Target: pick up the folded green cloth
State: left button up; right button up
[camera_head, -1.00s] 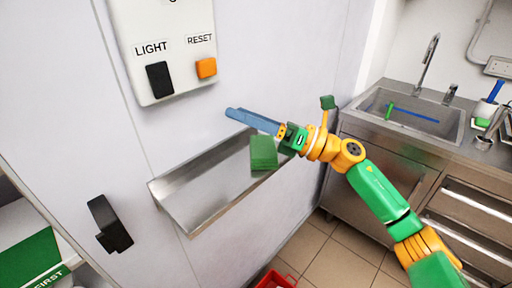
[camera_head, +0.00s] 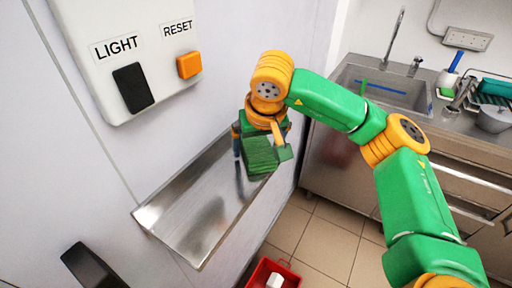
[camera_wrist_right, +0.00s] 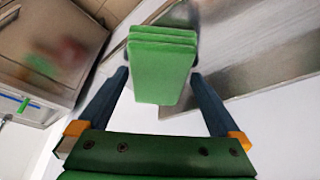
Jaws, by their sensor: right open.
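The folded green cloth (camera_head: 260,160) is a thick, layered block at the far end of the steel wall shelf (camera_head: 190,205). My right gripper (camera_head: 261,150) is directly over it, fingers pointing down, and partly covers it. In the right wrist view the cloth (camera_wrist_right: 160,72) shows its folded layers between the two open blue fingertips (camera_wrist_right: 160,76). A narrow gap shows on each side, so the jaws are not closed on it. My left gripper is not in view.
A wall panel (camera_head: 112,45) with a black LIGHT switch and an orange RESET button is above the shelf. A black handle (camera_head: 92,268) is at lower left. A red crate (camera_head: 262,272) stands on the floor. A sink counter (camera_head: 345,122) is at right. The near shelf is bare.

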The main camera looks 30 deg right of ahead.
jog(key=shift+d+f, duration=0.1)
jog(key=shift+d, duration=0.05)
jog(key=shift+s, duration=0.1)
jog(key=c, duration=1.1)
jog(key=shift+c, duration=0.2)
